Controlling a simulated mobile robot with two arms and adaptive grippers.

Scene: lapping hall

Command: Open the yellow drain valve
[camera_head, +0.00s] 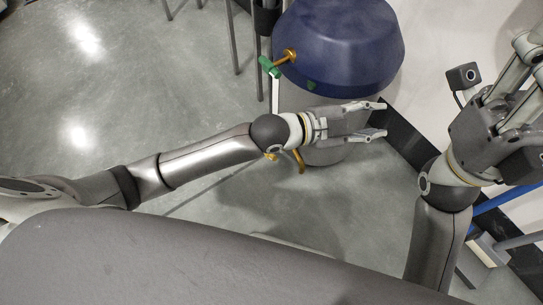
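A yellow valve handle (299,161) shows just below my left wrist, on the lower part of a grey stand under a blue drum. A smaller yellow piece (271,156) shows to its left. My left wrist and gripper cover the fitting between and above them. My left gripper (382,120) reaches across in front of the stand, fingers apart and pointing right, with nothing visible between them. It is past the yellow handle, to its upper right. My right gripper (528,65) is raised at the right edge, partly cut off, and its fingertips cannot be judged.
The blue drum (340,40) stands at the top middle. An orange-brown fitting with a green handle (268,67) sticks out at its left. Thin metal legs (233,40) stand at the top. Open grey floor (110,110) lies to the left. A blue pipe (505,199) is at the right.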

